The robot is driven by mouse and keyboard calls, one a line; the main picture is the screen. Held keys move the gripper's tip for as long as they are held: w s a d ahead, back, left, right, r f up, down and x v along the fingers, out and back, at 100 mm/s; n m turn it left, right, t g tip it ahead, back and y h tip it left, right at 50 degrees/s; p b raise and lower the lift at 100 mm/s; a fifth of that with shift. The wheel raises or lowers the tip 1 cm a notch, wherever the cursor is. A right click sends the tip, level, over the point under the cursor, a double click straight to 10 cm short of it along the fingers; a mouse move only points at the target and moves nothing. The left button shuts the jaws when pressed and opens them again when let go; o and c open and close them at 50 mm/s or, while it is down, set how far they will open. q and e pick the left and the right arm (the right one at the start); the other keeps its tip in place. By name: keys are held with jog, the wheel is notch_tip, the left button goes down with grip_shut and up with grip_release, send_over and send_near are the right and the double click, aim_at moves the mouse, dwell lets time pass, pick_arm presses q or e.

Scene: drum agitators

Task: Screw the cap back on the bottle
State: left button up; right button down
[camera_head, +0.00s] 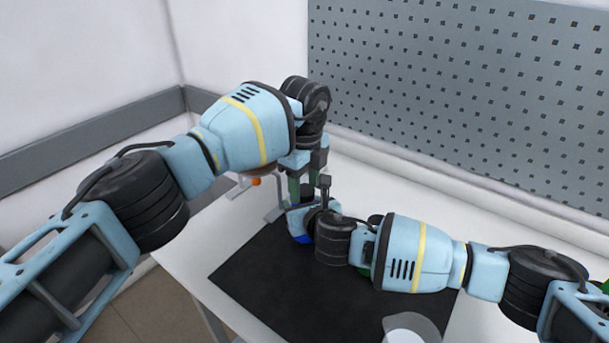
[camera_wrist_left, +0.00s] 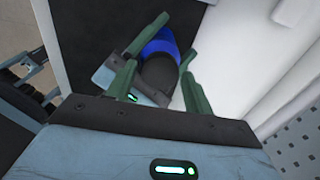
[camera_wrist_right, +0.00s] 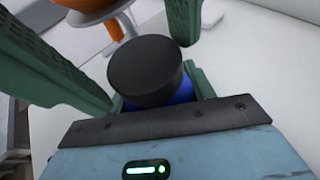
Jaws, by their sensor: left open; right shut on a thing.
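The blue bottle (camera_head: 303,239) is mostly hidden in the head view. Its blue body also shows in the left wrist view (camera_wrist_left: 160,45) and the right wrist view (camera_wrist_right: 170,92). The black cap (camera_wrist_right: 145,72) sits at the bottle's top; whether it is threaded tight I cannot tell. It is also in the left wrist view (camera_wrist_left: 158,76). My right gripper (camera_wrist_right: 165,94) is shut on the bottle below the cap. My left gripper (camera_head: 301,190) points down from above and is open. Its green fingers (camera_wrist_left: 158,72) stand on either side of the cap, with gaps visible.
A black mat (camera_head: 275,280) lies on the white table (camera_head: 180,245). An orange object (camera_head: 256,181) on a light stand is behind the grippers at left. A pale round item (camera_head: 405,334) is at the front edge of the view. A perforated panel (camera_head: 470,80) stands behind.

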pick_arm(q)
jog(key=shift+c, duration=0.4)
jog(key=c, duration=0.8)
jog(key=m, duration=1.3)
jog(key=o, duration=1.1)
jog(key=shift+r, duration=0.1)
